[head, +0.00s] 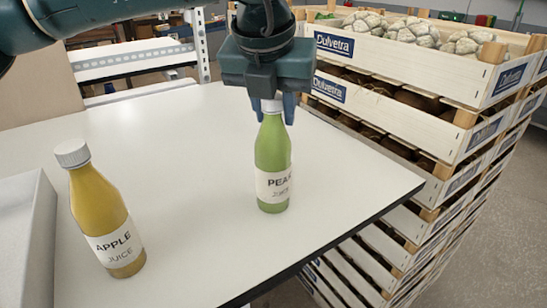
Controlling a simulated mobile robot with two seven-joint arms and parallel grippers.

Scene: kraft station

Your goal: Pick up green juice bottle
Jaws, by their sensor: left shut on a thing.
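The green juice bottle (272,160), with a white label reading "PEAR JUICE", is upright over the white table (190,190). My left gripper (272,108) points down from above and is shut on the bottle's top. The fingers cover most of the cap. I cannot tell whether the bottle's base touches the table. My right gripper does not show.
A yellow apple juice bottle (98,215) with a white cap stands at the left. A white tray (40,235) edge lies beside it. Stacked wooden crates (400,70) with produce rise close behind the table's right edge. The table between the bottles is clear.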

